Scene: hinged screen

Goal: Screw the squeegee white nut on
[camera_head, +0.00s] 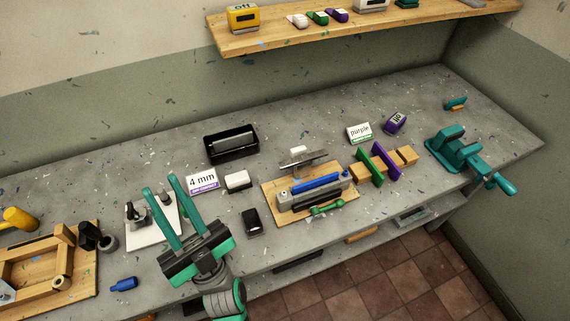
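My gripper (160,183) has two long teal fingers. They stand apart with nothing visible between them, over the left-middle of the bench and beside a white plate (140,238) carrying small dark upright parts. A small white piece (298,150) shows behind the crosspiece. I cannot tell which of these parts is the squeegee, or whether the white piece is its nut.
A white block (238,182), a black block (252,221), a "4 mm" sign (202,181) and a black tray (231,143) surround the middle. A teal vise (459,150) stands right. A wooden frame (40,270) and blue bottle (124,284) lie left. A shelf (360,27) hangs above.

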